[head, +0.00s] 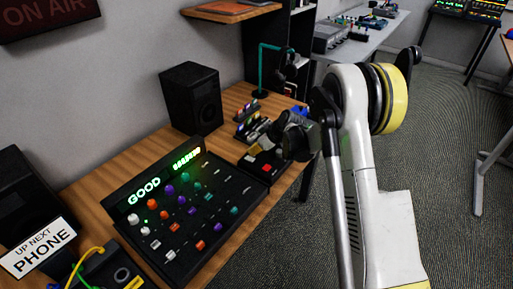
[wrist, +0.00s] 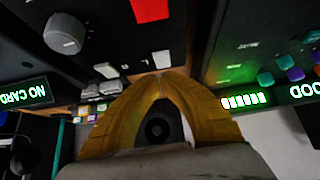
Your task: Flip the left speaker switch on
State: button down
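A black speaker (head: 190,97) stands at the back of the wooden desk against the wall. It also shows, partly hidden, between my fingers in the wrist view (wrist: 155,131). A second dark box (head: 28,185), which looks like the left speaker, is cut off at the left edge behind a sign. I cannot make out a switch on either one. My gripper (head: 254,154) is above the small dark panel right of the mixer, far from the left box. In the wrist view its yellow fingers (wrist: 161,74) meet at the tips, with nothing seen held.
A mixer (head: 185,205) with coloured knobs and a lit "GOOD" display fills the desk's middle. The small panel (head: 262,168) has a red button. A "PHONE" sign (head: 40,248) and yellow and green cables (head: 90,262) are front left. A headphone stand (head: 263,75) is behind.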

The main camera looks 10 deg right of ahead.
aim_at(253, 157)
jog(key=shift+s+d+f, duration=0.1)
jog(key=shift+f, duration=0.75)
jog(key=shift+b, duration=0.3)
jog(key=shift+s+d+f+b, duration=0.2)
jog(key=shift+f+b, duration=0.5)
jog(key=shift+f, duration=0.1)
jog(key=shift+r, duration=0.2)
jog(key=shift+w+a+r, duration=0.35)
jog(key=shift+w+a, duration=0.15)
jog(key=shift+w, duration=0.05)
jog(key=shift+p, duration=0.3)
